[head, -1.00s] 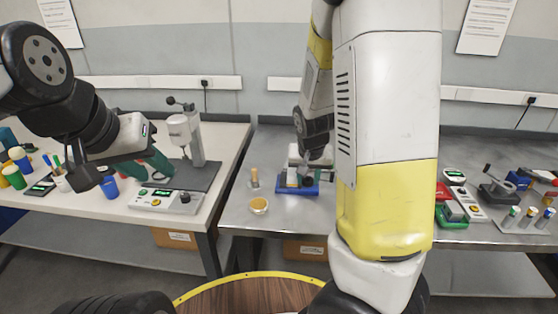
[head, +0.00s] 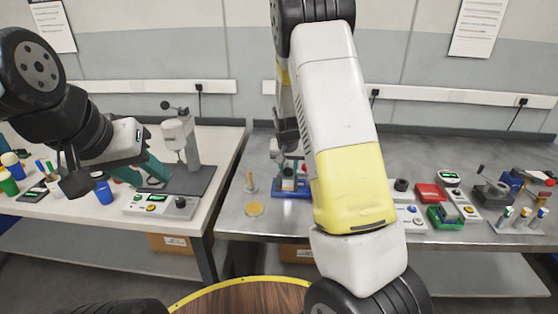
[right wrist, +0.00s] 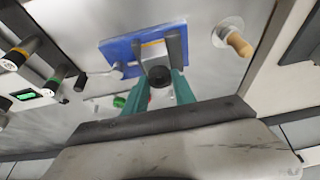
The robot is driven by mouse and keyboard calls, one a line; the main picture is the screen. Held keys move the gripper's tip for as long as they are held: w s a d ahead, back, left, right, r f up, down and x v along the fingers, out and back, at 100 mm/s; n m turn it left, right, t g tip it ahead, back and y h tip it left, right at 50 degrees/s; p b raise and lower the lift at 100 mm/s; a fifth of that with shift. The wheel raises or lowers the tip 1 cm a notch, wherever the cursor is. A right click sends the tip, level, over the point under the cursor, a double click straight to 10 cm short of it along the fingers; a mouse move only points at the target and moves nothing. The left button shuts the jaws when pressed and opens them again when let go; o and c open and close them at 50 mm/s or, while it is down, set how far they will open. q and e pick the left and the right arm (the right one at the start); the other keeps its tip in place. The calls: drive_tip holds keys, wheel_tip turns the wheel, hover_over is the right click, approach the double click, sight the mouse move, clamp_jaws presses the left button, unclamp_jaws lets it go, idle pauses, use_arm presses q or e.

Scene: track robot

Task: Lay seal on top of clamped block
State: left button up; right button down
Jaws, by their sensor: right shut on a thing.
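The dark round seal (right wrist: 160,76) is held between the teal fingertips of my right gripper (right wrist: 160,82) in the right wrist view. It overlaps the clamped block (right wrist: 152,49), an orange-edged piece between the grey jaws of a blue vise (right wrist: 117,51). Whether the seal touches the block is unclear. In the head view the blue vise (head: 291,195) stands on the metal table, and my right arm and hand partly hide it and the block. My left gripper (head: 147,180) has its teal fingers apart, empty, over the white table at the left.
A green block (head: 444,217), a red block (head: 430,192) and a dark cylinder (head: 401,185) lie to the right. A press (head: 187,145) stands on the white table.

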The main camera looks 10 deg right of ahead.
drive_tip(key=shift+f, duration=0.15)
drive_tip(key=c, duration=1)
unclamp_jaws()
drive_tip(key=shift+c, duration=0.2)
drive_tip(key=shift+r, duration=0.35)
drive_tip(key=v, duration=1.1)
drive_tip(key=s+a+r+n+y, duration=0.1)
drive_tip(key=s+r, duration=0.3)
drive_tip(key=s, duration=0.5)
drive_tip(key=s+a+r+n+t+y, duration=0.1)
drive_tip(key=s+r, duration=0.4)
drive_tip(key=s, duration=0.5)
drive_tip(key=s+a+r+n+t+y, duration=0.1)
drive_tip(key=s+r, duration=0.4)
drive_tip(key=s, duration=0.4)
drive_tip(key=shift+s+a+n, duration=0.2)
drive_tip(key=shift+n, duration=0.2)
